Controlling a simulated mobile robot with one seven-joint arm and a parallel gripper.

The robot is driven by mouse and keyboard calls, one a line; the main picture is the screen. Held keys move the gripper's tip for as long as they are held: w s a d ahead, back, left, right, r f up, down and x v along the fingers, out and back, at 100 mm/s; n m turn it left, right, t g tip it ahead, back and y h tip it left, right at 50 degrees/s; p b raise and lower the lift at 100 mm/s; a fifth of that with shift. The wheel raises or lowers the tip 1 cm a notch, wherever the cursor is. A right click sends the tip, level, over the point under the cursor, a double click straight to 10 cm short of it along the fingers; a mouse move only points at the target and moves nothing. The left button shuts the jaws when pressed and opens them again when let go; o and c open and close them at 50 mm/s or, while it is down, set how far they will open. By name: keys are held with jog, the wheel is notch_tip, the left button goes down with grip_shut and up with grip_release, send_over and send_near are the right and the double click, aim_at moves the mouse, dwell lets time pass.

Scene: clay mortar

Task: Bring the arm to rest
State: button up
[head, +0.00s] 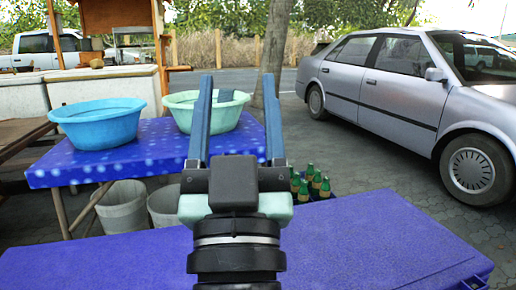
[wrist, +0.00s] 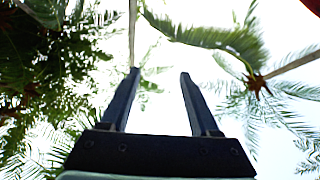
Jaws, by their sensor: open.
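My gripper (head: 238,85) is raised in the middle of the head view, with its two long fingers pointing up and spread apart. It is open and nothing shows between the fingers. In the wrist view the open fingers (wrist: 158,72) point up toward bright sky and palm leaves, and they touch nothing. In the head view the gripper appears in front of a blue table and a pale green basin, and it hides part of both.
A blue basin (head: 97,122) and a pale green basin (head: 220,112) stand on the blue table (head: 160,150). Buckets (head: 122,207) and green bottles (head: 316,182) are below and behind. A purple-blue surface (head: 370,240) is bare in front. A silver car (head: 400,90) stands at right.

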jog(key=s+d+r+t+h, duration=0.1)
jog(key=s+d+r, duration=0.1)
jog(key=s+r, duration=0.6)
notch_tip(320, 180, up, 39)
jog(key=w+p, duration=0.1)
jog(key=p, duration=3.7)
jog(key=shift+m+p, duration=0.3)
jog(key=shift+p, duration=0.05)
jog(key=shift+w+f, duration=0.1)
